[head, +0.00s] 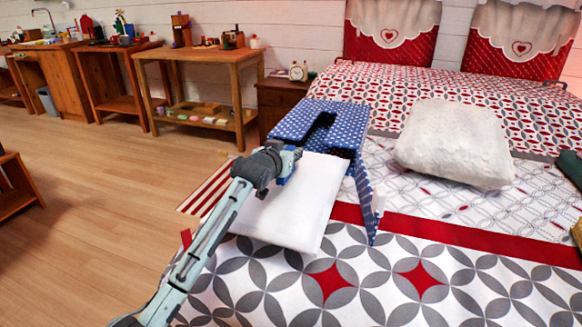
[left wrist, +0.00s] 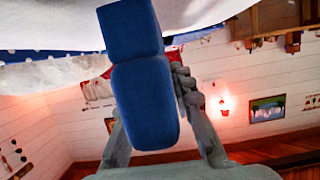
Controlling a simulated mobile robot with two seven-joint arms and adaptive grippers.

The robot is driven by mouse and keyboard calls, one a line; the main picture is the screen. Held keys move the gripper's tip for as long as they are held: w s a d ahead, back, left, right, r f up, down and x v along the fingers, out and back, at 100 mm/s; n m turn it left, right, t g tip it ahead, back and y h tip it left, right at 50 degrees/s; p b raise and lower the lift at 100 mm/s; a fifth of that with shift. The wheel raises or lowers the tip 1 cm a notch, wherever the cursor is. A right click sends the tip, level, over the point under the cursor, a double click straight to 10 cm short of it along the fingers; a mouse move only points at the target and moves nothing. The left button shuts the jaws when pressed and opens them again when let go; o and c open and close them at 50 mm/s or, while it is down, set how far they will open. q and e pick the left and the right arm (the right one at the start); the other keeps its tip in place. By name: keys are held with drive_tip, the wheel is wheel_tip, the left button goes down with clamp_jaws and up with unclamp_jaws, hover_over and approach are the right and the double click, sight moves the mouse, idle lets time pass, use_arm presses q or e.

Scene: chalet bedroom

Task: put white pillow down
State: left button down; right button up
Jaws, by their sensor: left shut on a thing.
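A flat, smooth white pillow (head: 293,210) is at the near left side of the bed (head: 400,275) in the head view. My left gripper (head: 290,165) is shut on its upper left edge. In the left wrist view, the blue fingers of the left gripper (left wrist: 132,50) reach up to white fabric (left wrist: 210,10) at the top of the picture. I cannot tell whether the pillow's underside touches the bed. A second, textured white pillow (head: 455,145) lies farther right on the bed, apart from the gripper. My right gripper is not in view.
A nightstand (head: 277,100) with a clock and a wooden table (head: 205,60) stand at the back left.

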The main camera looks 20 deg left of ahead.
use_arm(q)
drive_tip(key=shift+w+d+f, duration=0.1)
drive_tip(key=shift+w, duration=0.1)
wheel_tip(320, 180, down, 3)
drive_tip(key=shift+f, duration=0.6)
drive_tip(key=c, duration=1.3)
unclamp_jaws()
drive_tip(key=shift+s, duration=0.1)
